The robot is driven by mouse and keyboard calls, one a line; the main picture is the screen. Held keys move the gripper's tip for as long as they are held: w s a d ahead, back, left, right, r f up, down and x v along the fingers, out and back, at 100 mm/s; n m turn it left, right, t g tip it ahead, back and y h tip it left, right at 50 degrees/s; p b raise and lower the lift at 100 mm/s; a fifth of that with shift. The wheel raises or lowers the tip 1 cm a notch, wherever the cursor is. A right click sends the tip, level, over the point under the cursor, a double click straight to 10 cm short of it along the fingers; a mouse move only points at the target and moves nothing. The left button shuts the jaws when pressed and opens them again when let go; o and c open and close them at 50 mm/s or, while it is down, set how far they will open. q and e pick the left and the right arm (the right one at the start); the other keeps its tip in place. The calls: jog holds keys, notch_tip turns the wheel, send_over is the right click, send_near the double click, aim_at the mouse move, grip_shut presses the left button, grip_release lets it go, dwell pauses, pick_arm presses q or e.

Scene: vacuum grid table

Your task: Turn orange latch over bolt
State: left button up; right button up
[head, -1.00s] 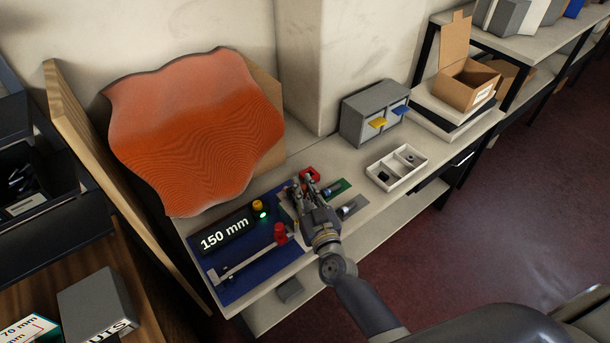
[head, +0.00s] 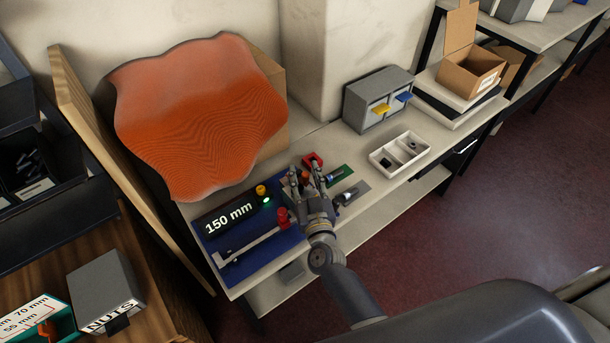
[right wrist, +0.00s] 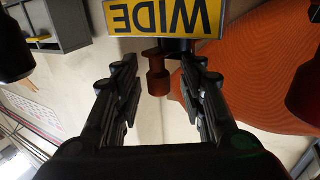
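My right gripper (head: 305,172) is over the workbench, at the right end of the blue board, with its fingers spread. In the right wrist view, the gripper (right wrist: 160,88) is open. A dark orange, knob-shaped piece (right wrist: 157,80) stands between and just beyond its fingertips, with clear gaps on both sides. It looks like the orange latch. A red bracket-like piece (head: 313,160) shows just behind the fingers in the head view. The fingers partly hide this spot, and I cannot make out the bolt under the latch. My left gripper is not in view.
A blue board (head: 240,275) holds a 150 mm display (head: 228,226), an orange knob (head: 261,189) and a red knob (head: 282,215). A white tray (head: 384,171) and grey cabinet (head: 360,112) stand right. A yellow WIDE sign (right wrist: 163,17) hangs close above the fingertips.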

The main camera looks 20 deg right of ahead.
jog(key=shift+s, duration=0.1)
jog(key=s+a, duration=0.1)
jog(key=s, duration=1)
jog(key=shift+s, duration=0.4)
jog(key=d+n+y+b, duration=0.2)
jog(key=y+b, duration=0.1)
jog(key=w+d+n+g+y+b, duration=0.1)
jog(key=n+y+b, duration=0.1)
jog(key=y+b, duration=0.1)
jog(key=w+d+n+y+b, duration=0.1)
jog(key=d+n+y+b, duration=0.1)
jog(key=y+b, duration=0.1)
jog(key=shift+w+d+f+g+b, duration=0.1)
jog(key=shift+w+d+g+b, duration=0.1)
jog(key=shift+d+g+b, duration=0.2)
jog(key=p+x, duration=0.1)
jog(key=x, duration=0.9)
jog(key=shift+w+a, duration=0.3)
